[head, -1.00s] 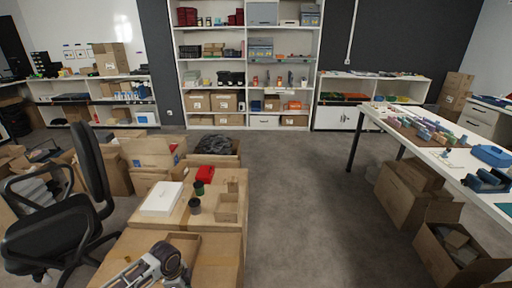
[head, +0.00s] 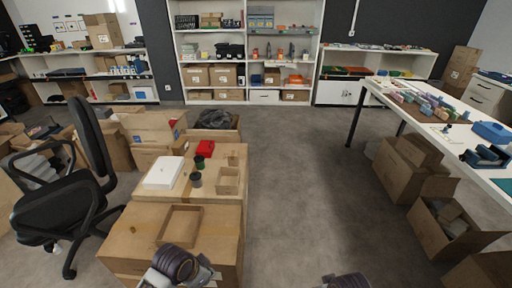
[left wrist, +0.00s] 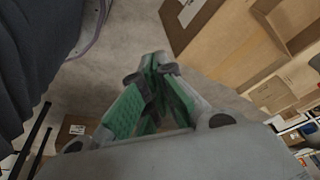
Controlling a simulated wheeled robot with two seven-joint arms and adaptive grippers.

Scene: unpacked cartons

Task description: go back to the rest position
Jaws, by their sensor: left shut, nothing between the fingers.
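My left gripper (left wrist: 155,72) shows in the left wrist view. Its green-padded fingers are together with nothing between them, above the floor and apart from the cartons. In the head view, part of my left arm (head: 175,266) is at the bottom edge, in front of the near carton. A small part of my right arm (head: 346,281) shows at the bottom edge, over the floor. My right gripper is outside both views.
Cartons (head: 225,222) carry a white box (head: 164,172), a red item (head: 205,148), dark cups and small open trays (head: 180,225). An office chair (head: 62,195) stands at left. A white table (head: 460,147) and open cartons are at right. The middle floor (head: 300,180) is clear.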

